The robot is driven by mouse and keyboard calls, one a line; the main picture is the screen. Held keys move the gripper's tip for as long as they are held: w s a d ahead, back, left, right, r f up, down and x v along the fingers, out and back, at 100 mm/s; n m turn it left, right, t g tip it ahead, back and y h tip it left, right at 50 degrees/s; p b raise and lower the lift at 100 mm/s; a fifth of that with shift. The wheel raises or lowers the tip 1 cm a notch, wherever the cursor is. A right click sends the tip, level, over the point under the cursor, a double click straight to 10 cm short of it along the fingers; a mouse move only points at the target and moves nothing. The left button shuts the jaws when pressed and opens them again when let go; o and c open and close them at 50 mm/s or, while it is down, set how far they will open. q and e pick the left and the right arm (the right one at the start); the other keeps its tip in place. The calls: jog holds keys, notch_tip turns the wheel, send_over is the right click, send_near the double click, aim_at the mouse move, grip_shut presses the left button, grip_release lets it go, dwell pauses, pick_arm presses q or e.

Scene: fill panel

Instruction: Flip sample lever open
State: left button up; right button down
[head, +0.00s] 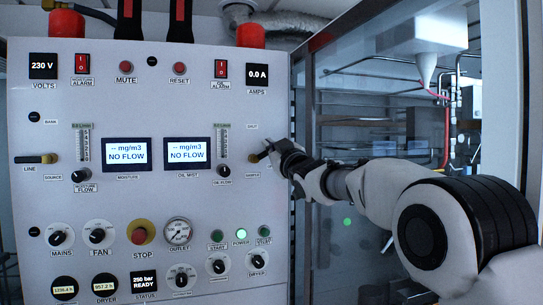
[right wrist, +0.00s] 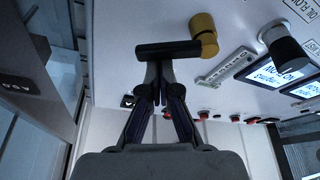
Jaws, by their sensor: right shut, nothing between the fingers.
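The sample lever (head: 254,159) is on the right side of the panel, above its small label and below a "SHUT" mark. It has a brass-yellow body, which shows in the right wrist view (right wrist: 203,33), and a black handle (right wrist: 165,49) sticking out sideways from it. My right gripper (head: 273,149) is at the handle, coming from the right. In the right wrist view its fingers (right wrist: 159,72) are closed together, with tips right at the handle's underside in the picture. Contact cannot be told for sure. Nothing is between the fingers. My left gripper is not in view.
The white panel (head: 120,215) carries a line lever (head: 37,159) at left, two "NO FLOW" displays (head: 186,150), flow knobs, switches and gauges. The oil flow knob (head: 224,170) is left of the sample lever. A glass-fronted enclosure (head: 345,240) stands at right.

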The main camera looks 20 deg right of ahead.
jog(key=m+b, duration=0.1)
jog(key=m, duration=0.1)
jog(key=f+m+h+b, duration=0.2)
jog(key=m, duration=0.1)
jog(key=shift+d+m+t+b, duration=0.3)
jog(key=shift+d+t, duration=0.1)
jog(key=shift+f, duration=0.1)
dwell(0.4)
